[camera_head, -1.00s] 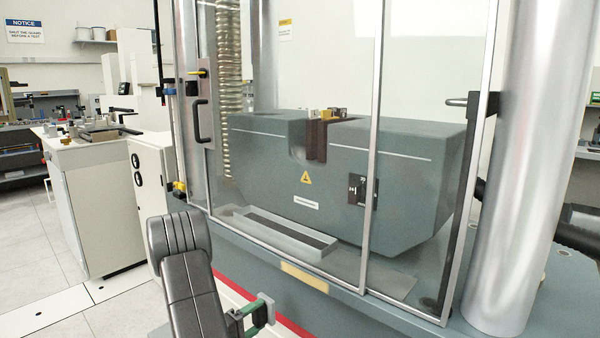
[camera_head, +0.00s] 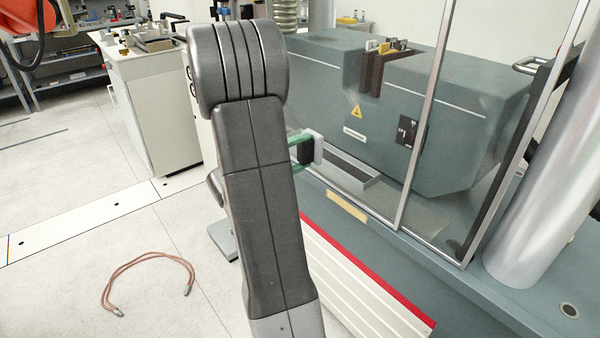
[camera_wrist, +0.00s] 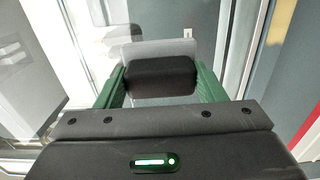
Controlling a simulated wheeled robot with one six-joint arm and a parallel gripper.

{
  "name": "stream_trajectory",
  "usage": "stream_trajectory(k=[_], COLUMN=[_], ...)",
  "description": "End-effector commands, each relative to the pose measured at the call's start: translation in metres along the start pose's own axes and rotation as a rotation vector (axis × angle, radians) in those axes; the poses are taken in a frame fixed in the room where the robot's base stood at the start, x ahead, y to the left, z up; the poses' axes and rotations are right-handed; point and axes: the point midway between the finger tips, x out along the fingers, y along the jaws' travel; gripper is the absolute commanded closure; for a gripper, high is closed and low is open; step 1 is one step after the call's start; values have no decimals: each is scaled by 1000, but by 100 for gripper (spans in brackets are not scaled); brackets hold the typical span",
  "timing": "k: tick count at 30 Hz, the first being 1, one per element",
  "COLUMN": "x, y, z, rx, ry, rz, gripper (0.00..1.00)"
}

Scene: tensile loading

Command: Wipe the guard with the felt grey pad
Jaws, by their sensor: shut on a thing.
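My gripper (camera_head: 303,149) is shut on the felt grey pad (camera_head: 318,148), holding it by its black backing block. In the wrist view the pad (camera_wrist: 150,50) shows as a pale grey slab beyond the black block, between my green fingers (camera_wrist: 150,84). The guard (camera_head: 428,105) is a set of clear panels in a metal frame in front of the grey machine. The pad faces the lower left part of the guard. I cannot tell whether it touches the panel. My arm hides part of the guard's left side.
Behind the panels is the large grey machine body (camera_head: 460,120). A metal column (camera_head: 545,170) stands at the right. A white cabinet (camera_head: 165,110) with parts on top stands at the left. A brown cable (camera_head: 150,257) lies on the floor, with clear floor around it.

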Motion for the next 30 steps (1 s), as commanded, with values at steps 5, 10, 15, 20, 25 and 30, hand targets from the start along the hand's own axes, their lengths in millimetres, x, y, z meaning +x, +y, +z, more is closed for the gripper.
stream_trajectory(k=[5,10,15,20,25,30], x=[-7,-11,-11,0,18,34], y=[78,112,123,124,124,124], z=[14,24,27,27,28,27], rx=[6,4,2,0,1,1], ry=[9,15,16,14,13,14], rz=[2,0,-1,0,0,0], gripper=[62,62,62,62,62,62])
